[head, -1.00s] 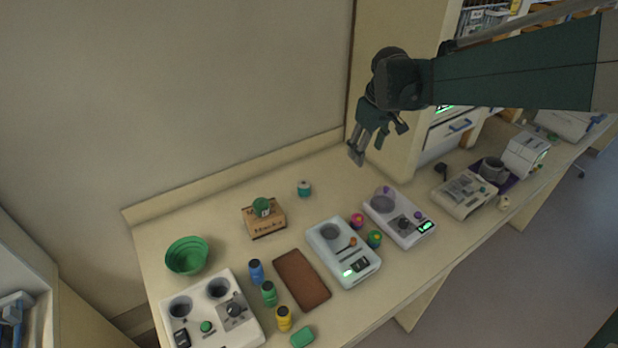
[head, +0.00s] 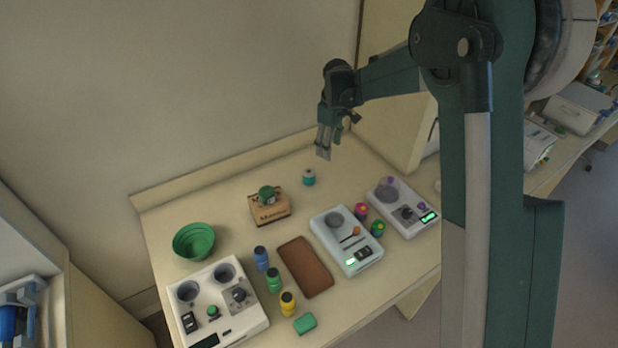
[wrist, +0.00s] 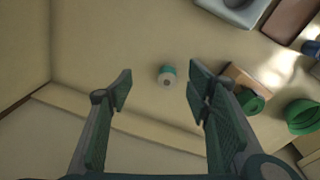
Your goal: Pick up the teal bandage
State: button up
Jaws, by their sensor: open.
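The teal bandage (head: 309,178) is a small upright roll with a pale top, standing on the bench near the back wall in the head view. In the wrist view the bandage (wrist: 167,72) lies below and between the fingers, slightly nearer the right finger in the picture. My gripper (head: 324,150) points down above the bench, above and slightly right of the bandage in the head view. In the wrist view my gripper (wrist: 158,86) has its fingers spread wide with nothing between them but the view down to the bandage.
A wooden box (head: 269,211) with a green roll on it stands left of the bandage. A green bowl (head: 194,241), a pale blue scale (head: 345,250), a white device (head: 400,215) and several small bottles stand further off. The bench around the bandage is clear.

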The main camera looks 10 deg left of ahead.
aim_at(309, 171)
jog(key=w+a+f+n, duration=0.1)
jog(key=a+f, duration=0.2)
jog(key=f, duration=0.1)
jog(key=w+a+f, duration=0.1)
jog(key=a+f, duration=0.2)
jog(key=f, duration=0.1)
jog(key=a+f+n+g+p, duration=0.1)
jog(key=a+f, duration=0.2)
jog(key=f, duration=0.1)
jog(key=shift+w+n, duration=0.3)
jog(key=shift+w, duration=0.1)
jog(key=shift+f, duration=1.3)
jog(key=shift+f, duration=0.15)
jog(key=shift+d+f+p, duration=0.2)
jog(key=shift+f+p, duration=0.7)
jog(key=shift+f, duration=1.55)
jog(key=c, duration=1)
